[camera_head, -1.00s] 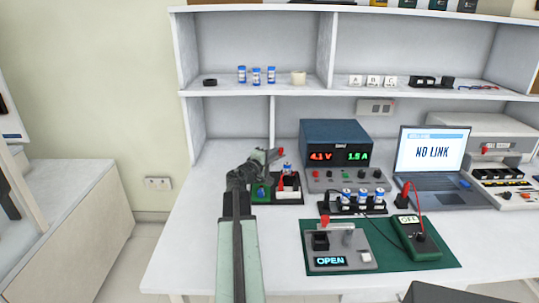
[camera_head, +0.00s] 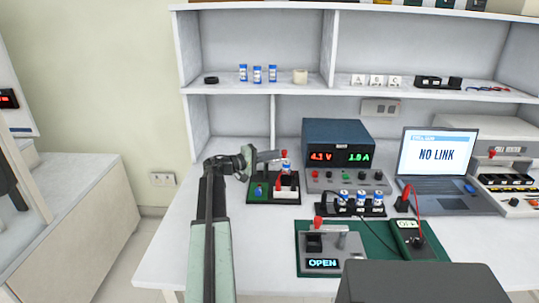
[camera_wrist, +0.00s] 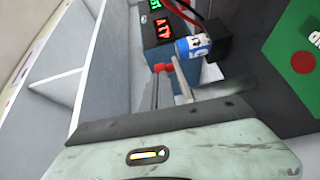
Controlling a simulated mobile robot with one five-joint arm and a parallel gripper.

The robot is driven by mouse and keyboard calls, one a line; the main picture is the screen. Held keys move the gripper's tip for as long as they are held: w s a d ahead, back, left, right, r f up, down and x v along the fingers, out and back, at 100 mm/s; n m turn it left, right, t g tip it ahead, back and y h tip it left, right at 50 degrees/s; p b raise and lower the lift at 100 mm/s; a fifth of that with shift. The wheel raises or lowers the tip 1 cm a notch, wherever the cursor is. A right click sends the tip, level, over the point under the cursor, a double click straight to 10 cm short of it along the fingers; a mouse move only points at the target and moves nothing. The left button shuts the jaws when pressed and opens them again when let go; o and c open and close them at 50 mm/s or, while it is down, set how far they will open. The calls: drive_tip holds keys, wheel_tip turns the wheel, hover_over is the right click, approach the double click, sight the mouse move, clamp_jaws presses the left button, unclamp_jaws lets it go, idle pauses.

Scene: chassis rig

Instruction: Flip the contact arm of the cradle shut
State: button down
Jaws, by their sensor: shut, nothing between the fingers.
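The cradle (camera_head: 262,199) has a dark base with a green part on the left and stands on the white bench, left of the power supply. A blue-and-white cell (camera_head: 286,166) stands upright at it and also shows in the wrist view (camera_wrist: 195,46). A red tip (camera_head: 284,154), which seems to belong to the contact arm, stands high by the cell. It appears close to my fingers in the wrist view (camera_wrist: 162,67). My gripper (camera_head: 268,157) is shut and empty, just left of the red tip. Whether it touches the arm I cannot tell.
The blue power supply (camera_head: 338,135) stands close behind on the right. A rack of several cells (camera_head: 350,211) is in front of it. A grey fixture reading OPEN (camera_head: 334,240) sits on a green mat (camera_head: 375,247) with a meter. The bench is clear left of the cradle.

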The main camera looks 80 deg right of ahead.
drive_tip(key=shift+s, duration=0.25)
idle(1.1)
drive_tip(key=d+v, duration=0.1)
drive_tip(key=v, duration=1.2)
drive_tip(key=shift+w, duration=0.45)
drive_tip(key=shift+f, duration=0.1)
